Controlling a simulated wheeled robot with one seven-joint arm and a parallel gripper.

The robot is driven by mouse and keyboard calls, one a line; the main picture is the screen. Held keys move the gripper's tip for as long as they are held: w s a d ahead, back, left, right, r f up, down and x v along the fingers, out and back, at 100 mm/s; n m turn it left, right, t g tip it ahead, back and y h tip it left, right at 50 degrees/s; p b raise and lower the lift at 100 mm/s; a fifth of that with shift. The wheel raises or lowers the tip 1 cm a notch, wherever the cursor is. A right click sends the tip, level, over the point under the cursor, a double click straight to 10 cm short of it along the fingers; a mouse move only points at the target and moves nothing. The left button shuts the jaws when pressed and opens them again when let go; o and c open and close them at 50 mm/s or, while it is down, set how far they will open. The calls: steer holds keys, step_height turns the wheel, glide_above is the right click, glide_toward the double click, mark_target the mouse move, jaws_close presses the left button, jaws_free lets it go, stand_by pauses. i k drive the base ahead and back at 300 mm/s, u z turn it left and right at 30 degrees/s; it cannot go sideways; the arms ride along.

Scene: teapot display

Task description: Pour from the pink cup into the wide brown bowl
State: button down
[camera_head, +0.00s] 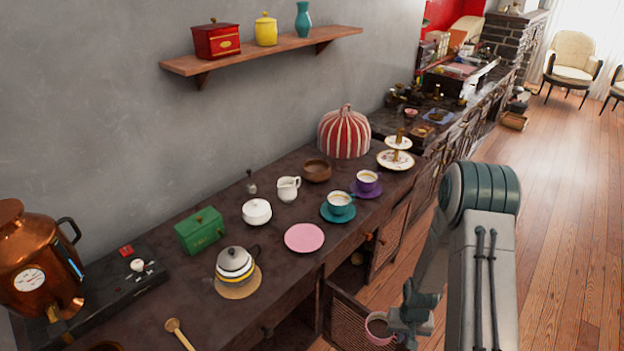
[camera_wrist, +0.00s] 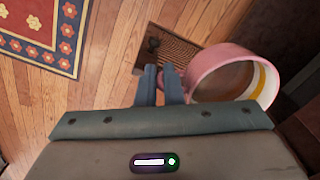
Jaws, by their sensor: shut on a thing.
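The pink cup (camera_head: 379,328) is at the lower middle of the head view, out in front of the counter and over the open drawer area. It also shows in the wrist view (camera_wrist: 222,66), where its inside looks brownish with a yellow band near the rim. My gripper (camera_head: 408,314) is shut on the cup at its side; the fingers also show in the wrist view (camera_wrist: 160,80). The handle is not clearly seen. The wide brown bowl (camera_head: 317,171) stands on the counter toward the wall, between the white creamer and the striped tea cosy.
A teapot (camera_head: 235,264) stands nearer. An open drawer (camera_head: 350,318) juts out below the counter.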

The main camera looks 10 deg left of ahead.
mark_target(314, 170)
steer(key=k, duration=0.45)
steer(key=z, duration=0.9)
steer(key=i, duration=2.55)
steer(key=u, duration=2)
